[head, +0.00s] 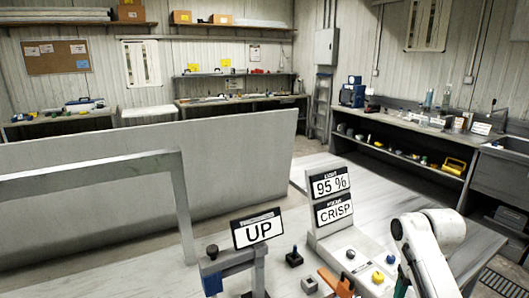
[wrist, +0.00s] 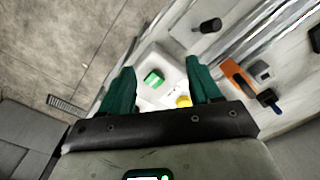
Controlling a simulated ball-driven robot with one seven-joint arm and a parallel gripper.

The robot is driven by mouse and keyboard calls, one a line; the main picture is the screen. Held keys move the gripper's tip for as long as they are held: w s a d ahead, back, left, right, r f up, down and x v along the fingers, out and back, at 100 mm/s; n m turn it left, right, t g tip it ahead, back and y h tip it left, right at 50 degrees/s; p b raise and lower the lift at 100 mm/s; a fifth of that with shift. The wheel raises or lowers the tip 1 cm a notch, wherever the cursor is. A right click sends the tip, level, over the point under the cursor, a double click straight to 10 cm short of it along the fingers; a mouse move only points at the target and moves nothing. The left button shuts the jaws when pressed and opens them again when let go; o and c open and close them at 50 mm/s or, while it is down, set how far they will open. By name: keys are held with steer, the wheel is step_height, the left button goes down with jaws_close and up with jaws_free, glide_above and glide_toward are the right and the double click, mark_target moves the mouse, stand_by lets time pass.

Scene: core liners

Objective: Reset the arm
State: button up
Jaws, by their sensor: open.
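My white arm (head: 432,250) reaches in at the lower right of the head view, and my gripper's green finger shows partly there, pointing down. In the wrist view my gripper (wrist: 160,68) has its two green fingers well apart, with nothing held between them. Beyond the fingers lies a white panel (head: 338,240) with a green button (wrist: 153,78) and a yellow knob (wrist: 183,101). How high the fingers are above the panel I cannot tell.
Signs reading "UP" (head: 258,228), "95 %" (head: 330,183) and "CRISP" (head: 334,209) stand on the bench. A black knob (head: 294,257) and an orange part (head: 330,280) lie left of the panel. A grey frame (head: 182,195) stands at left. A grey partition (head: 150,185) rises behind.

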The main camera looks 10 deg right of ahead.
steer(key=s+a+f+n+y, duration=0.1)
steer(key=s+a+f+n, duration=0.1)
steer(key=s+a+f, duration=1.1)
steer(key=s+a+n+t+h, duration=0.1)
steer(key=s+a, duration=0.1)
steer(key=s, duration=1.9)
steer(key=shift+s+a+r, duration=0.2)
